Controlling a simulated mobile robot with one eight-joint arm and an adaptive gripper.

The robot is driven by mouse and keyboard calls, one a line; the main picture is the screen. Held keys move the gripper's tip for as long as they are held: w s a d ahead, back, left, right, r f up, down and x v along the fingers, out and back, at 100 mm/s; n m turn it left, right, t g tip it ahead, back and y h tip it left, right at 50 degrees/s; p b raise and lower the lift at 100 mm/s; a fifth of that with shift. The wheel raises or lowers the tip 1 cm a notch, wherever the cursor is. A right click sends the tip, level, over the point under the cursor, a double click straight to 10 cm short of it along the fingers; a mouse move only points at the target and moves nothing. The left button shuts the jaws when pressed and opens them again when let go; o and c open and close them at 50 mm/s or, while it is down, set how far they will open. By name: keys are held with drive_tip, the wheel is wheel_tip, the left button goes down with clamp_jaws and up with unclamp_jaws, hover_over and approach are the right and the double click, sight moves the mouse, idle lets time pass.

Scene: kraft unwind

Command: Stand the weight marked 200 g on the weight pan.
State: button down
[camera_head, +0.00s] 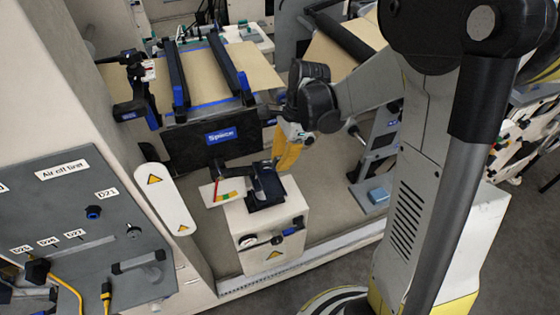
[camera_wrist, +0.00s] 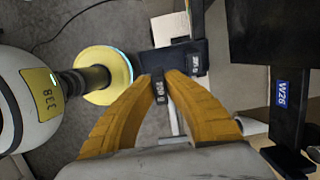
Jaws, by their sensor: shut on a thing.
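My gripper (camera_wrist: 163,80) has yellow fingers closed on a small black weight (camera_wrist: 160,92) with a pale marking, too small to read surely. In the head view my gripper (camera_head: 284,160) hangs pointing down just above and right of the black pan assembly (camera_head: 266,193) on the white cabinet. In the wrist view a dark flat plate (camera_wrist: 150,60) lies beyond the fingertips. A second black piece with a pale marking (camera_wrist: 196,66) stands at the right of that plate. I cannot tell whether the held weight touches anything.
A scale card (camera_head: 222,193) with coloured bands and a red pointer stands left of the pan. A black panel marked Splice (camera_head: 221,137) rises behind it. The white cabinet (camera_head: 262,232) has a gauge in front.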

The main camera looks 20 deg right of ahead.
sight(272, 187)
drive_tip(key=shift+s+a+f+b, duration=0.2)
drive_tip(key=shift+f+b, duration=0.15)
drive_tip(key=shift+f, duration=0.2)
drive_tip(key=shift+b+x, duration=2.35)
drive_tip(key=shift+x, duration=0.75)
drive_tip(key=c, duration=1.5)
unclamp_jaws()
drive_tip(key=shift+r, duration=0.1)
